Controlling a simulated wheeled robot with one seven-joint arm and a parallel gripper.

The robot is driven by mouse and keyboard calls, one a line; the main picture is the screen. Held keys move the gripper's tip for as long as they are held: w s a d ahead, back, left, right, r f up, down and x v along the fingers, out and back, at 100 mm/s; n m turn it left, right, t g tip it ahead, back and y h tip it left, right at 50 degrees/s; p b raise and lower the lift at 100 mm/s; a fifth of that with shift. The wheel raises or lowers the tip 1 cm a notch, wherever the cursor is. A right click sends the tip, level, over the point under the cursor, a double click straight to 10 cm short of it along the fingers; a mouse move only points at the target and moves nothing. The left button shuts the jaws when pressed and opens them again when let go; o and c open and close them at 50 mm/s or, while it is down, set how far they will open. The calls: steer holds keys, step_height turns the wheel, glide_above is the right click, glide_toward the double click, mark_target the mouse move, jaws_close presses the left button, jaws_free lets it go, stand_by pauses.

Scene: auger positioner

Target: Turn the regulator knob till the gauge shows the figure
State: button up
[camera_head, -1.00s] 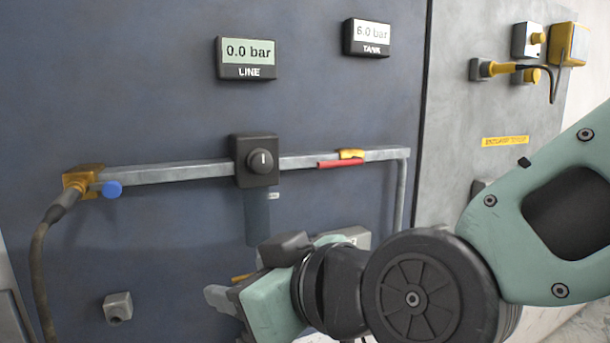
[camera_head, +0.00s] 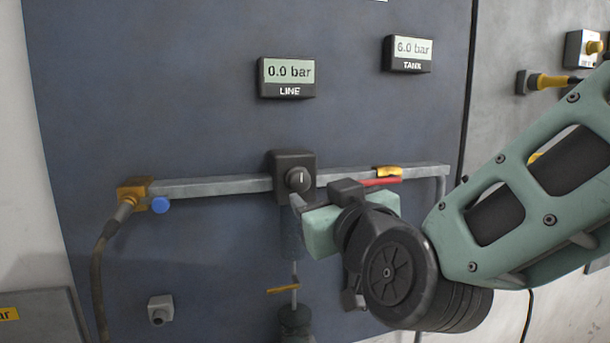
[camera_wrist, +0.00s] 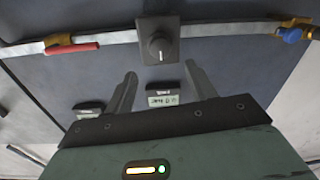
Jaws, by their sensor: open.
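The regulator knob (camera_head: 298,179) is a round black knob with a pale mark, on a dark square housing along a grey pipe. It also shows in the wrist view (camera_wrist: 159,48), beyond the fingertips. The LINE gauge (camera_head: 288,77) above it reads 0.0 bar. The TANK gauge (camera_head: 408,53) to its right reads 6.0 bar. In the wrist view my gripper (camera_wrist: 160,78) is open and empty, its two fingers apart and pointing towards the knob. In the head view my gripper (camera_head: 297,200) is just below the knob, with part of it hidden; I cannot tell whether it touches.
The grey pipe (camera_head: 225,187) runs across the blue panel, with a blue knob (camera_head: 160,205) at left and a red lever (camera_head: 380,182) at right. A hose (camera_head: 99,270) hangs at left. A small grey box (camera_head: 160,309) sits low on the panel.

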mark_target(301, 182)
steer(key=p+x, duration=0.2)
steer(key=x, duration=0.6)
steer(key=c, duration=1)
